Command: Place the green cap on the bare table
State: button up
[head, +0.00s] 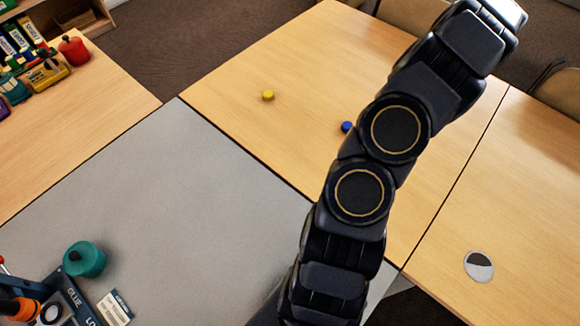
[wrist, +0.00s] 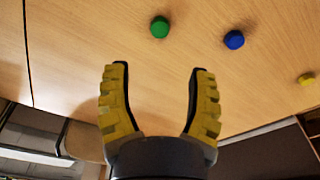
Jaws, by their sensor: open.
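The green cap (wrist: 159,27) lies on the bare wooden table in the wrist view, beyond my fingertips and roughly in line with the gap between them. My gripper (wrist: 158,72) is open and empty, its yellow-and-black fingers spread apart, and it does not touch the cap. In the head view my dark arm covers part of the table; the green cap and the gripper's fingers do not show there.
A blue cap (head: 346,127) lies close to my arm; it also shows right of the green cap in the wrist view (wrist: 234,40). A yellow cap (head: 268,95) lies farther left. A silver disc (head: 479,266) is on the right table. A teal pot (head: 84,259) stands on the grey surface (head: 190,200).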

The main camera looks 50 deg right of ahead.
jog(key=w+a+r+n+y, duration=0.1)
jog(key=w+a+r+n, duration=0.1)
jog(key=w+a+r, duration=0.4)
jog(key=w+a+r+n, duration=0.1)
jog(key=w+a+r, duration=0.1)
jog(key=w+a, duration=0.45)
jog(key=w+a+r+n, duration=0.2)
jog(key=w+a+r, duration=0.1)
jog(key=a, duration=0.3)
jog(key=w+a+r+n, duration=0.1)
jog(key=w+a+r, duration=0.15)
jog(key=a, duration=0.25)
jog(key=s+a+r+n+g+y, duration=0.1)
jog(key=s+a+r+n, duration=0.1)
jog(key=a, duration=0.6)
jog(key=s+a+r+n, duration=0.2)
jog(key=a, duration=0.7)
jog(key=s+a+n+g, duration=0.1)
jog(key=s+a+n, duration=0.1)
jog(key=s+a, duration=0.6)
jog(key=s, duration=0.3)
jog(key=shift+s+r+g+h, duration=0.3)
jog(key=shift+s+h, duration=0.05)
jog(key=shift+h, duration=0.05)
jog(key=shift+a, duration=0.1)
